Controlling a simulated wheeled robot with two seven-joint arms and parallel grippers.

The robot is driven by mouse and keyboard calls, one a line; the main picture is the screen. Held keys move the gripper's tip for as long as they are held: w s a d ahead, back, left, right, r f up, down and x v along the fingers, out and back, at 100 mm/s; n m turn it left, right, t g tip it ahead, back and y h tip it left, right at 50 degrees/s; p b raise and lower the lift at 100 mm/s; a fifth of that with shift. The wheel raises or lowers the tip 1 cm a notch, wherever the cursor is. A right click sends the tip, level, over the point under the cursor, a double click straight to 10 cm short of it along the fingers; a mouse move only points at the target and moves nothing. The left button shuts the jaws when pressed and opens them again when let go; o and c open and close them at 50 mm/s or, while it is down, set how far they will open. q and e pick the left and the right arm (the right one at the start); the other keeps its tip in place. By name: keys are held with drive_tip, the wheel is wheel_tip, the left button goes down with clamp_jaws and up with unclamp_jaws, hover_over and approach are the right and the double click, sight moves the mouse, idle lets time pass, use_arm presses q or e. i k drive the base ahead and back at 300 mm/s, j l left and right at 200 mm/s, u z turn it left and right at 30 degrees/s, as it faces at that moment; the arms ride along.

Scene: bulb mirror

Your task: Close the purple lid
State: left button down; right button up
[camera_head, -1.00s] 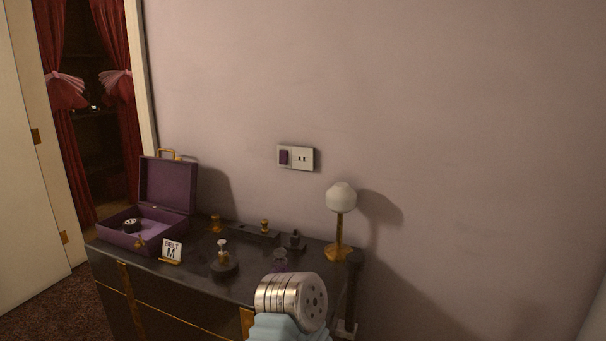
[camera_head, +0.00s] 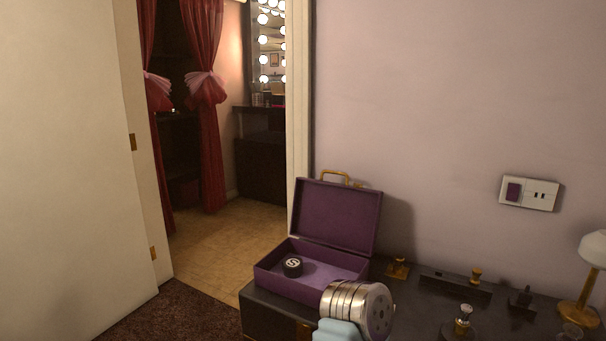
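The purple lid (camera_head: 336,214) stands up open at the back of the purple case (camera_head: 268,277), with a gold handle (camera_head: 334,176) at its top edge. A round black item with a pale mark (camera_head: 292,266) lies inside the case. The case sits at the left end of the dark dresser (camera_head: 268,315). A silver, ringed part of one of my arms shows at the bottom, in front of the case's right front corner, and hides part of it. No gripper fingers are in view.
Gold and dark fittings (camera_head: 397,268) and a white-globe lamp (camera_head: 594,249) stand on the dresser to the right. A wall plate (camera_head: 529,193) is above. A doorway with red curtains (camera_head: 206,110) opens at the left, beside a pale door (camera_head: 70,170).

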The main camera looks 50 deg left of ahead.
sight(345, 217)
drive_tip(key=j, duration=0.4)
drive_tip(key=k+j+z, duration=0.1)
drive_tip(key=j, duration=0.35)
drive_tip(key=k+j, duration=0.1)
drive_tip(key=j, duration=0.3)
drive_tip(key=k+j, duration=0.1)
drive_tip(key=j, duration=0.35)
drive_tip(key=k+j+z, duration=0.1)
drive_tip(key=j, duration=0.3)
drive_tip(key=k+j, duration=0.1)
drive_tip(key=j, duration=0.3)
drive_tip(key=k+j+z, duration=0.1)
drive_tip(key=j, duration=0.35)
drive_tip(key=k+j, duration=0.1)
drive_tip(key=j, duration=0.3)
